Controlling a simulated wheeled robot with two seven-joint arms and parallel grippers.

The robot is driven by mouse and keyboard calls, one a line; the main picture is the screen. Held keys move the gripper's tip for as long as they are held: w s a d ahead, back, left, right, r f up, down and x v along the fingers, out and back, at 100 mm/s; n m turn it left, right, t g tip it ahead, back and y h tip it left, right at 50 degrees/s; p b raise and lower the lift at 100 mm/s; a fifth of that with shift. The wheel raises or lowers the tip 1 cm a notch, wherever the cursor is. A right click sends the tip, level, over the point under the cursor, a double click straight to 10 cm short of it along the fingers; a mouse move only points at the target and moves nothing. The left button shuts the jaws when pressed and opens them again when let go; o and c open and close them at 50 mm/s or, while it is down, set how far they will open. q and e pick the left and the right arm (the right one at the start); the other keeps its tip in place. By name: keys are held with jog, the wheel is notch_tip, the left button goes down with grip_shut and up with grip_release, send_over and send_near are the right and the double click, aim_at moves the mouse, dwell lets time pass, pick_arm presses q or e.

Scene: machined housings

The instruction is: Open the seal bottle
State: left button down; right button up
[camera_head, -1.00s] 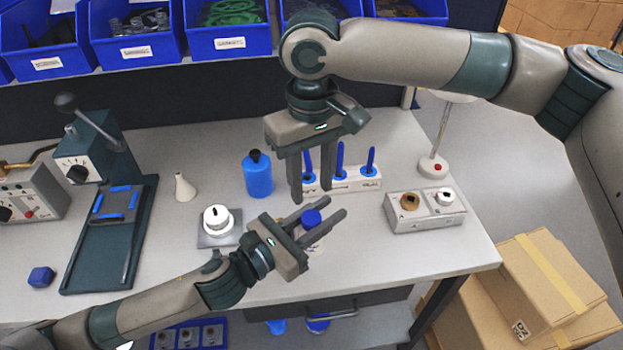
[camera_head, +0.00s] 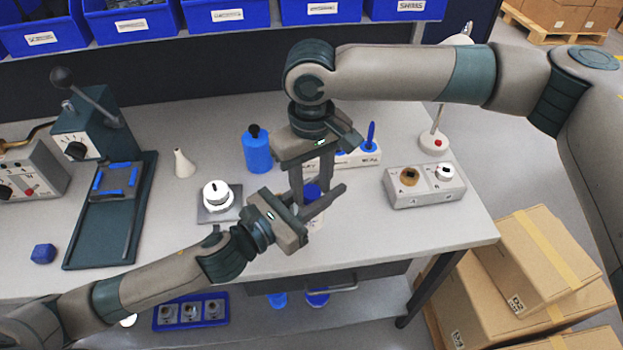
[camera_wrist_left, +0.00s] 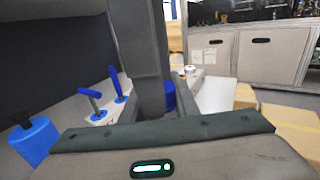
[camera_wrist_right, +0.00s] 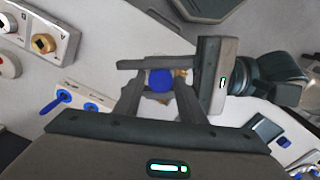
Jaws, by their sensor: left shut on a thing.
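The seal bottle has a blue cap (camera_head: 312,190) and a pale body (camera_head: 316,220), and stands upright near the front of the bench. My left gripper (camera_head: 320,203) is shut on its body from the left. My right gripper (camera_head: 312,198) points down from above, with its open fingers on either side of the cap. In the right wrist view the cap (camera_wrist_right: 160,80) shows between these fingers. In the left wrist view the cap (camera_wrist_left: 169,97) is partly hidden behind a dark finger. The fingers hide much of the bottle.
A blue bottle (camera_head: 257,152) stands behind to the left. A white round part on a plate (camera_head: 217,199) is left of the grippers. A rack with blue-handled tools (camera_head: 362,158) is behind, partly hidden by my right gripper. A two-socket block (camera_head: 425,187) is on the right.

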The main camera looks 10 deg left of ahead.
jog(key=c, duration=0.9)
jog(key=shift+o, duration=0.2)
jog(key=shift+n, duration=1.7)
jog(key=o, duration=1.1)
jog(key=shift+o, duration=0.2)
jog(key=shift+r, duration=2.3)
jog(key=shift+c, duration=0.5)
